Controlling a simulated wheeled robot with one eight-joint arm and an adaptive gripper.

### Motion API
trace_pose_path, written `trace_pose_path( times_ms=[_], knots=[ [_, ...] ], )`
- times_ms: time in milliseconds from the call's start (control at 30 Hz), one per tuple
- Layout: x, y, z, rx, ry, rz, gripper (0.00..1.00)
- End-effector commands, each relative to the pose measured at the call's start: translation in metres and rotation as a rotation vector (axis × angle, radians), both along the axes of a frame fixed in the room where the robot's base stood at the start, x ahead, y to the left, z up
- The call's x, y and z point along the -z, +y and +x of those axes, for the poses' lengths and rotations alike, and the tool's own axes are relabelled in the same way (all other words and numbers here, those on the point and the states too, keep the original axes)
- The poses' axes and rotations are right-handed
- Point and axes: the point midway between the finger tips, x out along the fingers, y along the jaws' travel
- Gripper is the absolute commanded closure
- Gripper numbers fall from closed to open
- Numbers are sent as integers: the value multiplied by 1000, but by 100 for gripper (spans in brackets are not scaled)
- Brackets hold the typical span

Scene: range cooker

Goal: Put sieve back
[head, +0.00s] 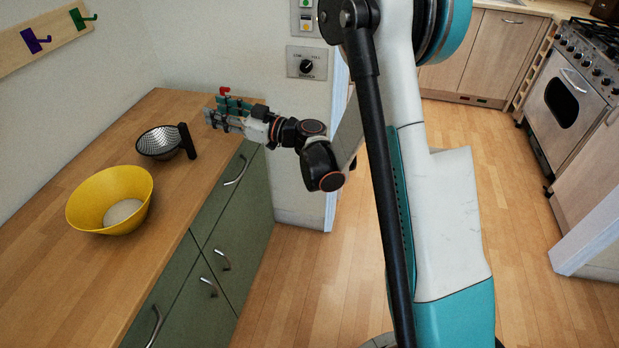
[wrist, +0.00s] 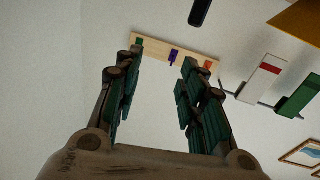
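The sieve (head: 158,141) lies on the wooden counter, a metal mesh bowl with a thick black handle (head: 187,141) at its right. My gripper (head: 212,117) is to the right of the sieve and apart from it, above the counter's far right end. In the wrist view my gripper (wrist: 162,66) has its two fingers wide apart with nothing between them. A wooden hook rail (head: 45,38) is on the wall at upper left, with purple and green hooks in view. The rail (wrist: 148,46) also shows beyond the fingers in the wrist view, with green, purple and orange hooks.
A yellow bowl (head: 110,200) with pale contents stands on the counter (head: 165,235) in front of the sieve. A wall panel with a knob (head: 306,64) is behind my wrist. A small red item (head: 224,90) beside my gripper is unclear. Open floor lies at right.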

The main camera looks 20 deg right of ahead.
Motion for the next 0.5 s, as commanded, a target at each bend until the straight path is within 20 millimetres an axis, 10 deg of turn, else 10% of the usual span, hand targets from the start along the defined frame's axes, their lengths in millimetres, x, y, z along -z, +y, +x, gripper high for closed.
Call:
trace_pose_path(
  times_ms=[200, 500],
  knots=[
    [-102, -46, 6, 295, -94, 50, 63],
    [-169, -119, -29, 685, -22, 45, 63]
  ],
)
